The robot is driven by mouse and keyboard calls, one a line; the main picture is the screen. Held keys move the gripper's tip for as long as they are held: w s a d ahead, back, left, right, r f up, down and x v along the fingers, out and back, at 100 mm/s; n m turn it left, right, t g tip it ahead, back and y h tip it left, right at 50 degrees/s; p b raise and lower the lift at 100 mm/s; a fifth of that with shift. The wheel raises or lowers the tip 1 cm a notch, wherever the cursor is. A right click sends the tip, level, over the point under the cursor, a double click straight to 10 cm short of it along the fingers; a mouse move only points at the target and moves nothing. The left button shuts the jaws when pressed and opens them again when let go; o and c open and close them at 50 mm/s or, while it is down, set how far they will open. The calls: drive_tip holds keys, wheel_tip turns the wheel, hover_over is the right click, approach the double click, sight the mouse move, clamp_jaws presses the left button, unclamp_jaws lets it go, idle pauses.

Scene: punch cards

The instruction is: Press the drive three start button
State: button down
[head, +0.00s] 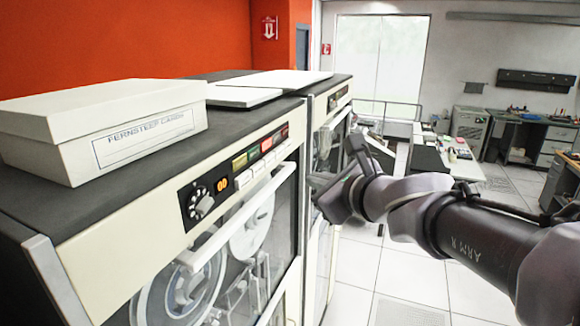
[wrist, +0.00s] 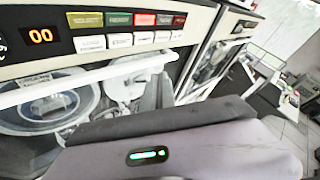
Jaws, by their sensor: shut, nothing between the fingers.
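A tape drive with a cream control panel (head: 150,250) fills the left of the head view. Its panel has a dial, an orange "00" display (head: 216,180), coloured indicators (head: 253,155) and a row of white buttons (head: 258,168). The wrist view shows the white buttons (wrist: 120,41) under the coloured indicators (wrist: 118,19); their lettering is too blurred to read surely. A second drive with a similar panel (head: 338,97) stands beyond it. I cannot tell which is drive three. My gripper (head: 314,183) is shut and empty, right of the near drive's front, apart from the buttons.
A white lidded box (head: 105,125) and flat white slabs (head: 262,82) lie on the drive tops. A white handle bar (wrist: 115,72) crosses the glass door below the buttons. Desks (head: 440,155) stand at the back right. The tiled floor (head: 400,260) right of the drives is clear.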

approach(263, 170)
drive_tip(key=x, duration=0.2)
drive_tip(key=d+x, duration=0.1)
drive_tip(key=x, duration=0.2)
drive_tip(key=shift+w+f+b, duration=0.15)
drive_tip(key=shift+w+b, duration=0.05)
drive_tip(key=shift+b, duration=0.15)
idle(1.6)
drive_tip(key=shift+w+a, duration=0.2)
drive_tip(key=shift+a, duration=0.2)
drive_tip(key=shift+w+a, duration=0.15)
drive_tip(key=shift+a, duration=0.35)
idle(0.8)
drive_tip(key=shift+s+d, duration=0.35)
drive_tip(key=shift+d, duration=0.55)
drive_tip(key=shift+s+d, duration=0.3)
drive_tip(key=shift+d, duration=0.5)
drive_tip(key=shift+s+d, duration=0.3)
drive_tip(key=shift+d, duration=0.5)
drive_tip(key=shift+s+d, duration=0.25)
drive_tip(key=shift+d, duration=0.5)
